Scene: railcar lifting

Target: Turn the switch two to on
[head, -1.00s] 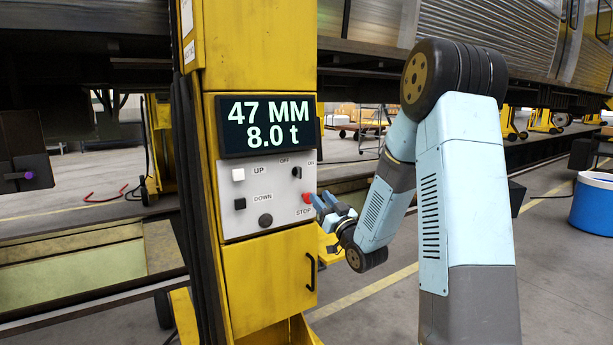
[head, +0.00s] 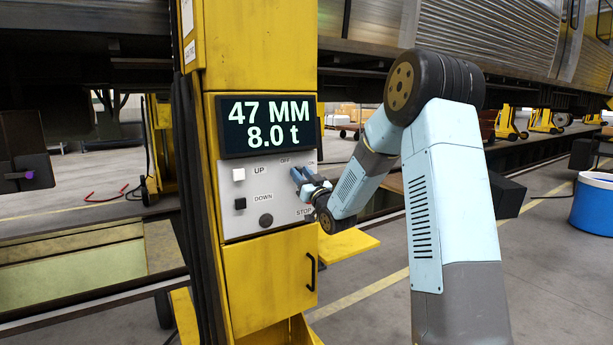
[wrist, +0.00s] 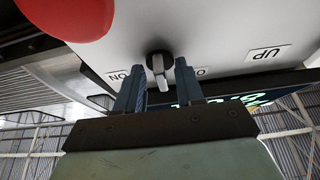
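The selector switch (wrist: 158,62), a black knob with a pale grey handle, sits on the white control panel (head: 235,218) of the yellow column. In the wrist view its ON label shows at left and its OFF label, partly covered, at right. The handle points down in that picture, between the labels. My gripper (wrist: 160,76) is open, with one blue finger on each side of the handle; I cannot tell whether either touches it. In the head view my gripper (head: 300,177) is at the panel's upper right and hides the switch.
The panel also carries a white UP button (head: 238,174), a black DOWN button (head: 240,204), a dark round knob (head: 265,220) and the red STOP button (wrist: 68,14), close to my gripper. The display (head: 267,125) above reads 47 MM, 8.0 t.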

